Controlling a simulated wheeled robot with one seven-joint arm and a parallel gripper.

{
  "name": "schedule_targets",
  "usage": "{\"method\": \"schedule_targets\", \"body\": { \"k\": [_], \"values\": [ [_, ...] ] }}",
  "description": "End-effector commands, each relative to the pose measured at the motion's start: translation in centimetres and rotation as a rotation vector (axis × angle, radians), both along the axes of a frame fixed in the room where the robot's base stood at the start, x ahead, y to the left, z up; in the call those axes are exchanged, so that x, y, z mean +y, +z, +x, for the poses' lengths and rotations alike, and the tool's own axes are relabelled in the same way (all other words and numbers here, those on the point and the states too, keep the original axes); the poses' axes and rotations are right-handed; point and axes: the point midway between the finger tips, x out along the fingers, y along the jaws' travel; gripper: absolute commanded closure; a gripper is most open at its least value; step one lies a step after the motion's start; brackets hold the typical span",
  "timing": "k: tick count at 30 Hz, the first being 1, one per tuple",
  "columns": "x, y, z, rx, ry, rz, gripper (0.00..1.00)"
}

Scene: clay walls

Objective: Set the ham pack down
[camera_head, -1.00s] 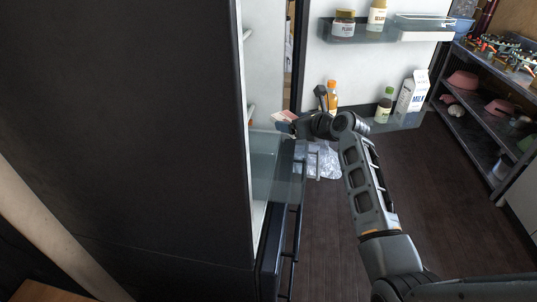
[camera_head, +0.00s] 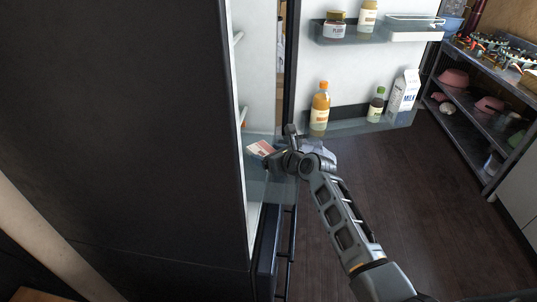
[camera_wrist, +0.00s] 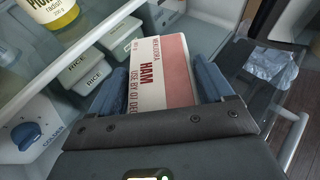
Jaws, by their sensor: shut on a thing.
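The ham pack (camera_wrist: 160,72) is a flat box with a pink and white label reading HAM. My gripper (camera_wrist: 155,90) is shut on it, with one blue-grey finger on each side. In the head view the pack (camera_head: 262,149) shows at the tip of my gripper (camera_head: 275,154), at the fridge opening by a glass shelf (camera_head: 262,185). The pack seems to be over this shelf; whether it touches the shelf I cannot tell.
The open fridge door holds an orange bottle (camera_head: 320,106), a small bottle (camera_head: 376,104) and a milk carton (camera_head: 404,93). In the wrist view, containers labelled RICE (camera_wrist: 92,72) stand at the left, below a jar (camera_wrist: 50,10). A clear plastic bag (camera_wrist: 268,64) lies to the right.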

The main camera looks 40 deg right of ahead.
Motion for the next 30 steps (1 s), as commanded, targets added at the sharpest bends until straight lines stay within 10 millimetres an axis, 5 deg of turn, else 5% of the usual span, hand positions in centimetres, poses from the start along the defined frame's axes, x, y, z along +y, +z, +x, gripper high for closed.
{"method": "schedule_targets", "body": {
  "k": [19,20,25,30],
  "values": [
    [0.0,-1.1,0.0,-0.001,0.0,0.0,0.51],
    [0.0,-1.1,0.0,-0.001,0.0,0.0,0.18],
    [0.0,-1.1,0.0,-0.001,0.0,0.0,0.01],
    [0.0,-1.1,0.0,0.0,0.0,0.0,0.0]
  ]
}}
